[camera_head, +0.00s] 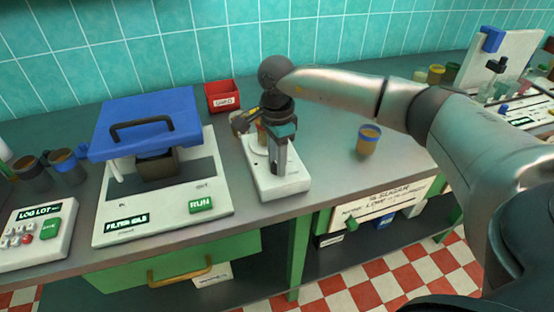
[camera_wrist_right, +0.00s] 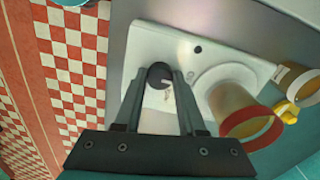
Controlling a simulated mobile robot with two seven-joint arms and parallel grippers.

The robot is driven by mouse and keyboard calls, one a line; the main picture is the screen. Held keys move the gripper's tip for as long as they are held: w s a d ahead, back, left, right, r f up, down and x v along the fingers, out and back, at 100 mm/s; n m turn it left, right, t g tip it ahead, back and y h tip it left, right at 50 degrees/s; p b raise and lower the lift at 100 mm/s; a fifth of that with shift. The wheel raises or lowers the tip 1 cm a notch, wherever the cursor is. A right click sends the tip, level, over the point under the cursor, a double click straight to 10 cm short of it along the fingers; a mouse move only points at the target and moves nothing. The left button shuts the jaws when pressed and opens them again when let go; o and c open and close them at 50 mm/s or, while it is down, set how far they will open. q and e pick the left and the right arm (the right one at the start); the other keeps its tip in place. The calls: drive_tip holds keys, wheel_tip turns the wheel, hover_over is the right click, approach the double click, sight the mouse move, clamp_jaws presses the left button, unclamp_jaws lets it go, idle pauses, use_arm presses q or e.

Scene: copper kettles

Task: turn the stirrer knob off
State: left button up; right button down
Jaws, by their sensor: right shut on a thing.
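The stirrer (camera_head: 291,186) is a small white unit near the front edge of the bench. Its round black knob (camera_wrist_right: 158,74) shows in the right wrist view between my fingertips, with a pale mark just below it. My right gripper (camera_head: 280,168) reaches down over the stirrer's front and is shut on the knob; its fingers also show in the right wrist view (camera_wrist_right: 158,80). In the head view the gripper hides the knob. An amber beaker with a red rim (camera_wrist_right: 240,110) stands on the stirrer's round plate, beside the fingers. My left gripper is not in view.
A filter unit with a blue lid (camera_head: 150,122) stands left of the stirrer. A red bin (camera_head: 222,97) is behind. A blue-rimmed cup (camera_head: 368,140) stands to the right. A green drawer (camera_head: 150,268) sticks out below the bench at left.

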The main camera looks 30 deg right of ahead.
drive_tip(key=shift+r, duration=0.1)
drive_tip(key=c, duration=0.5)
unclamp_jaws()
wheel_tip(320, 180, up, 15)
drive_tip(key=p, duration=0.1)
drive_tip(key=shift+p, duration=0.35)
